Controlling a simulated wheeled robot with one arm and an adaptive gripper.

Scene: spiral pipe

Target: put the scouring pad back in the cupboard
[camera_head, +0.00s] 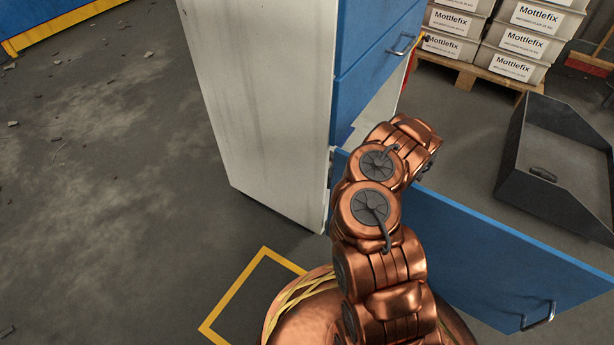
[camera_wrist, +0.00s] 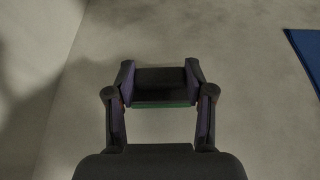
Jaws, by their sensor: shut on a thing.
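The scouring pad (camera_wrist: 162,90), dark with a green edge, sits between the two fingers of my gripper (camera_wrist: 159,82) in the wrist view. The gripper is shut on it, over a pale, bare surface. Whether the pad touches that surface I cannot tell. The cupboard (camera_head: 262,100) has a white side and blue fronts in the head view. Its lower blue door (camera_head: 490,245) stands wide open to the right. My arm reaches to the opening, and my gripper and the pad are hidden behind it in the head view.
A pale wall (camera_wrist: 28,70) runs along the left in the wrist view, with a blue edge at upper right. A dark open bin (camera_head: 560,170) stands right of the cupboard. Mottlefix boxes (camera_head: 520,42) are stacked on a pallet behind. The floor at left has scattered debris.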

